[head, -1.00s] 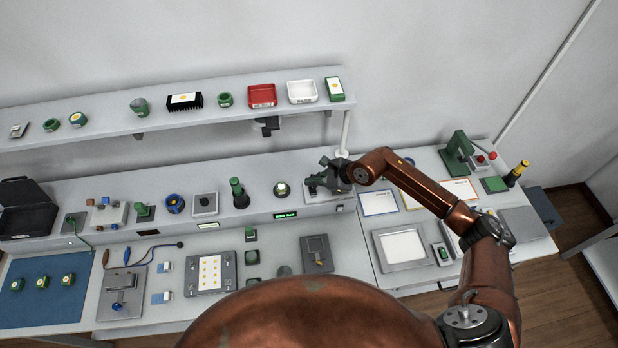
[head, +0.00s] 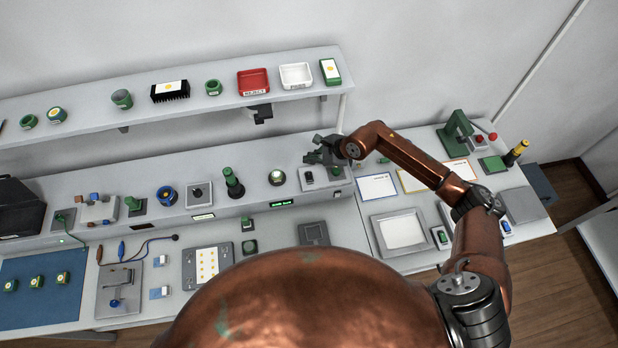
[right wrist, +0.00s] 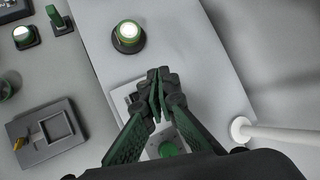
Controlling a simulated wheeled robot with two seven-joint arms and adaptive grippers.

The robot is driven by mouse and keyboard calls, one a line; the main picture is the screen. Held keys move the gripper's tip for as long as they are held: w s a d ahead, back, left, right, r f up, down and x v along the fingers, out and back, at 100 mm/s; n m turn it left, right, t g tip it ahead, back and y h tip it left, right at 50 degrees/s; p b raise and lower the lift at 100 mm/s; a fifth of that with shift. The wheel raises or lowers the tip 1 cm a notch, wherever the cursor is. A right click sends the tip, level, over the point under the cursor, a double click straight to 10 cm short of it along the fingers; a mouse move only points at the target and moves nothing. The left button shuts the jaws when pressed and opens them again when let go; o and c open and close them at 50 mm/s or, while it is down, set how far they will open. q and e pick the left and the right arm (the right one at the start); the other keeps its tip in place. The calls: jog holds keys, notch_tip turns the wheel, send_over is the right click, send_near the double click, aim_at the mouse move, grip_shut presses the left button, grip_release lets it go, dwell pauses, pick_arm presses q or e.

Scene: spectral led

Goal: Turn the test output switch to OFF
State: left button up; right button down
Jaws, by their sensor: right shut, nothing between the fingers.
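A light grey panel (head: 322,184) on the raised ledge carries a small dark part at its left and a green button (head: 336,171) at its right. No lettering is readable, so I cannot confirm which control is the test output switch or its setting. My right gripper (head: 318,157) is just above and behind this panel, shut and empty. In the right wrist view the shut fingers (right wrist: 160,80) cover part of the panel (right wrist: 119,95); the green button (right wrist: 168,150) shows between them. I cannot tell whether they touch it. My left gripper is not in view.
A round lamp (head: 277,177) glows left of the panel, with a small green display (head: 280,205) below. A box with a black knob (head: 199,194) stands farther left. A shelf (head: 225,100) runs above the ledge, and its white post (right wrist: 270,133) is close to my gripper.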

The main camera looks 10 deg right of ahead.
aim_at(311, 178)
jog(key=shift+s+f+b, duration=0.3)
jog(key=shift+s+f, duration=0.4)
jog(key=shift+f, duration=0.3)
notch_tip(311, 178, down, 4)
jog(key=shift+s+f+b, duration=0.1)
jog(key=shift+f+b, duration=0.1)
jog(key=shift+b, duration=1.05)
jog(key=shift+s, duration=0.15)
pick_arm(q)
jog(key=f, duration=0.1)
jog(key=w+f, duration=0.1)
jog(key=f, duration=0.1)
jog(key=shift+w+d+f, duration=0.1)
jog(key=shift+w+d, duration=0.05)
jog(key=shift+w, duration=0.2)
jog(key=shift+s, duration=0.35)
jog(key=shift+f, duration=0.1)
pick_arm(e)
jog(key=shift+f, duration=0.1)
pick_arm(q)
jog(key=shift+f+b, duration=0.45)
jog(key=shift+b, duration=0.1)
pick_arm(e)
jog(key=shift+f, duration=0.35)
